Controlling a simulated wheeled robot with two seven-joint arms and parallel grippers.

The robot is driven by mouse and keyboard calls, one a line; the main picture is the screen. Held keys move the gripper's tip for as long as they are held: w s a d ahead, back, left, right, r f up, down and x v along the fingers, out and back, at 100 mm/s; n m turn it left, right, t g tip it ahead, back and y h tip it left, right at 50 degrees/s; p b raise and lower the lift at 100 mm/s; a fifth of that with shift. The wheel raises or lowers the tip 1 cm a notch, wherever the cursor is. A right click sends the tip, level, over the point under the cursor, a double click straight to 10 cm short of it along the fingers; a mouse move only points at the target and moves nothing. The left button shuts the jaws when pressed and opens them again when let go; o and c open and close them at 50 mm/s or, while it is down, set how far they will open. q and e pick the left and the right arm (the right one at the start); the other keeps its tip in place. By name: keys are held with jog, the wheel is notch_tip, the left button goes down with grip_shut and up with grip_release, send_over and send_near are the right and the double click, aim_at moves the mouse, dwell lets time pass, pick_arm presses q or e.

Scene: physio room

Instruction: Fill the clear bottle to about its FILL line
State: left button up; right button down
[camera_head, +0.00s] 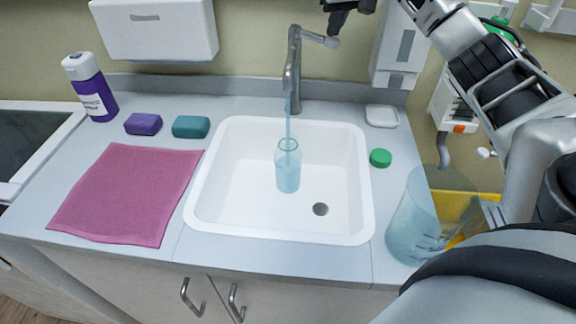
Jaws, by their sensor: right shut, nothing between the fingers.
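The clear bottle (287,172) stands upright in the white sink (230,190), under the faucet (292,75). A thin blue stream of water (288,122) runs from the spout into its open mouth. Pale blue liquid shows in the bottle; its exact level and the FILL line are too small to tell. The faucet lever (318,37) points right and ends in a round knob (332,42). My right gripper (338,14) is shut and empty, just above that knob, partly cut off by the top edge. My left gripper is out of view.
A green cap (380,158) and a white soap dish (381,116) lie right of the sink. A large translucent blue container (408,222) stands at the counter's right end. Left are a pink cloth (130,195), two sponges (143,124) and a purple bottle (91,88).

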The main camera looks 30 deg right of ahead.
jog(key=shift+r+p, duration=0.4)
notch_tip(320, 180, up, 2)
jog(key=shift+r+p, duration=0.1)
jog(key=shift+p, duration=1)
notch_tip(320, 180, up, 6)
jog(key=shift+b, duration=0.35)
